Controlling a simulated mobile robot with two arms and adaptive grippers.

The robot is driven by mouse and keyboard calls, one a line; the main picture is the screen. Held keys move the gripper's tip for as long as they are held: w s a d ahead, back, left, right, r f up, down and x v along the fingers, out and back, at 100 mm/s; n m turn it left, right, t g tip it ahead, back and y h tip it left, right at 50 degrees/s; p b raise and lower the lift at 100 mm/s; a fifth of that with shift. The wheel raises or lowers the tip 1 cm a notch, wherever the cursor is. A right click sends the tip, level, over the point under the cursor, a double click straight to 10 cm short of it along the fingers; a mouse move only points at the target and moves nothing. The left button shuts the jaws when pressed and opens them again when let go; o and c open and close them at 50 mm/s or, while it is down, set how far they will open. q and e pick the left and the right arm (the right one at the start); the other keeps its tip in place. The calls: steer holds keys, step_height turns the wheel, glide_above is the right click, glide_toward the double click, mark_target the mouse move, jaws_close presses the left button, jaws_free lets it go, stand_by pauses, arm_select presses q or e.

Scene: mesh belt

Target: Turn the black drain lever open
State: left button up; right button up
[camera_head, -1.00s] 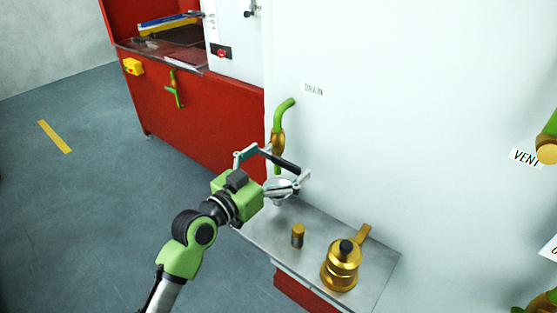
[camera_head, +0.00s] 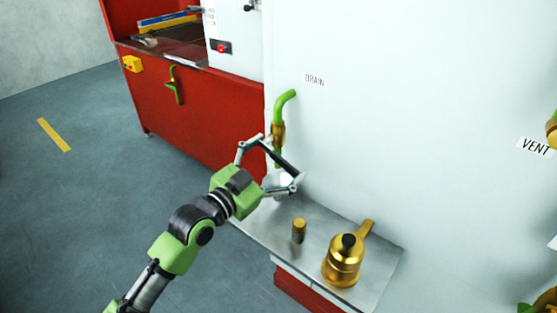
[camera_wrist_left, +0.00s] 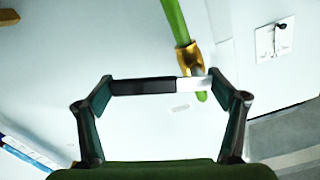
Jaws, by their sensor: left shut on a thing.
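The black drain lever (camera_head: 284,160) sits at the brass valve (camera_head: 278,132) on the green drain pipe (camera_head: 284,103), below the DRAIN label (camera_head: 314,80). My left gripper (camera_head: 281,161) is shut on the lever, with a finger near each end of it. In the left wrist view the lever (camera_wrist_left: 143,87) lies level between the fingers, black on the left and pale metal on the right, by the brass valve (camera_wrist_left: 189,60). The gripper partly hides the lower pipe and a pale round vessel under it. My right gripper is not in view.
A metal shelf (camera_head: 262,230) below holds a small brass cylinder (camera_head: 299,232) and a brass can (camera_head: 343,265) with a black knob. A red cabinet (camera_head: 205,115) stands behind left. The white wall carries a VENT label (camera_head: 535,146). Floor at left is clear.

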arm_select(q)
steer(key=shift+w+a+f+m+b, duration=0.2)
steer(key=shift+w+a+f+m, duration=0.3)
steer(key=shift+m, duration=1.6)
steer(key=shift+w+a+f+m+b, duration=0.15)
steer(key=shift+w+a+f+m, duration=0.35)
steer(key=shift+m, duration=1.6)
steer(key=shift+w+a+f+m+b, duration=0.25)
steer(key=shift+a+f+m, duration=0.45)
steer(key=shift+m, duration=1.4)
steer(key=o, duration=1.5)
steer(key=shift+c, duration=0.2)
steer(key=shift+a, duration=0.1)
steer(key=v, duration=1.2)
